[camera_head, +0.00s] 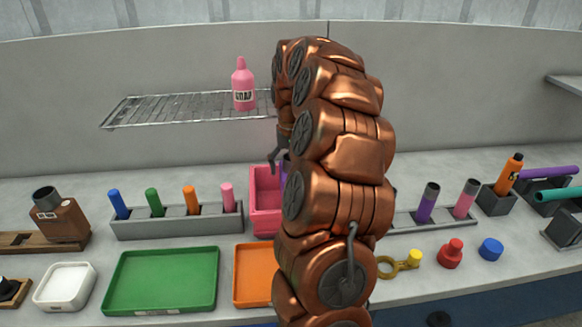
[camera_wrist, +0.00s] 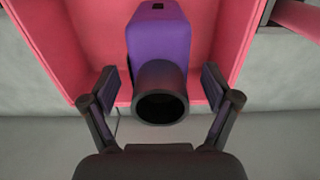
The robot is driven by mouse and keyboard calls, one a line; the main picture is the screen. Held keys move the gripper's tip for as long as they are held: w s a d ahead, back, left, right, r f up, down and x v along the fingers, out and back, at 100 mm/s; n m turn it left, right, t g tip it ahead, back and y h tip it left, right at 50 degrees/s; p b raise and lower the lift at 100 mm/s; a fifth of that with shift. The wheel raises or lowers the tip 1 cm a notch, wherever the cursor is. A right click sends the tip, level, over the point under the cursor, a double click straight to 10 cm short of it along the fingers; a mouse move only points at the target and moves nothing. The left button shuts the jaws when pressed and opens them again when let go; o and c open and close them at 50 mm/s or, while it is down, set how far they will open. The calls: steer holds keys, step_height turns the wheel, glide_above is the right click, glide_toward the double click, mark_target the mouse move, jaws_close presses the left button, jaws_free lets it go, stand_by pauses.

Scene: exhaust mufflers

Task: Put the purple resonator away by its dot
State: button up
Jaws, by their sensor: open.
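The purple resonator (camera_wrist: 160,42) has a boxy body and a dark round pipe end that faces the wrist camera. It stands in or against the pink bin (camera_wrist: 84,38); its base is hidden. A small dark mark shows on its body at the top edge of the wrist view, too small to read. My gripper (camera_wrist: 160,84) is open, with one finger on each side of the pipe end and gaps visible on both sides. In the head view, my arm hides most of the resonator and part of the pink bin (camera_head: 262,183).
A wire shelf (camera_head: 170,108) with a pink soap bottle (camera_head: 243,88) hangs behind. A rack (camera_head: 175,222) of coloured tubes, a green tray (camera_head: 162,280), an orange tray (camera_head: 252,275) and a brown muffler (camera_head: 60,217) are left of my arm. Racked tubes and coloured caps lie right.

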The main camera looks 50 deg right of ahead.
step_height(320, 180, up, 12)
steer(key=b, duration=0.2)
steer(key=shift+b, duration=0.3)
stand_by(0.6)
steer(key=shift+r, duration=0.1)
